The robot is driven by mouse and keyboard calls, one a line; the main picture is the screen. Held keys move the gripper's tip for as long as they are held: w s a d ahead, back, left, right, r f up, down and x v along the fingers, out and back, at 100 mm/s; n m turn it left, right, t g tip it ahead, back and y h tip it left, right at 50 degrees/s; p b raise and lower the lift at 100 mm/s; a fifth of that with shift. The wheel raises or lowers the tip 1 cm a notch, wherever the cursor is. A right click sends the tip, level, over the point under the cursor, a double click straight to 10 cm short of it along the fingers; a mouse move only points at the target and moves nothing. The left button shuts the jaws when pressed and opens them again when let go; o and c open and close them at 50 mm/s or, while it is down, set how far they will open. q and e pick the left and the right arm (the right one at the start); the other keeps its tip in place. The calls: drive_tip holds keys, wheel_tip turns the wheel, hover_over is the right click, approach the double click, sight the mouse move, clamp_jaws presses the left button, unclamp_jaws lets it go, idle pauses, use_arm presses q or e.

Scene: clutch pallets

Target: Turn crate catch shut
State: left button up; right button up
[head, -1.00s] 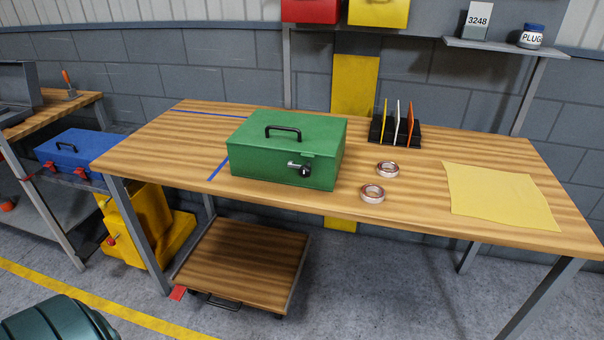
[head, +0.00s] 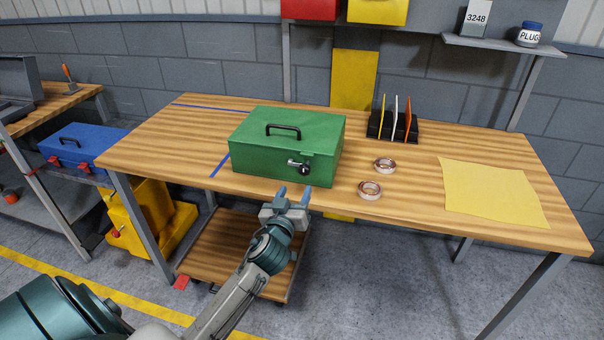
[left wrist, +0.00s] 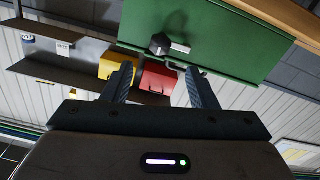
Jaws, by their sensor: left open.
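The green crate (head: 265,152) stands shut on the wooden workbench, its black handle (head: 283,130) on the lid. Its catch (head: 301,168), a metal lever with a dark knob, is on the front face towards the right, lying roughly sideways. The crate (left wrist: 215,35) and the catch knob (left wrist: 160,43) also show in the left wrist view. My left gripper (head: 293,193) is open and empty, in front of the crate and a little below the catch, its fingers pointing towards it without touching. In the left wrist view the gripper (left wrist: 158,85) has its two fingers apart. My right gripper is not in view.
Two tape rolls (head: 370,190) lie right of the crate. A yellow sheet (head: 492,192) lies farther right. A black rack (head: 392,127) with upright plates stands behind. The bench's front edge is just behind my gripper. A low wooden cart (head: 225,245) stands beneath.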

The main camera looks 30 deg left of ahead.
sight(304, 172)
use_arm(q)
drive_tip(key=p+x, duration=0.2)
drive_tip(key=x, duration=0.6)
drive_tip(key=shift+w+f, duration=0.15)
drive_tip(key=c, duration=1)
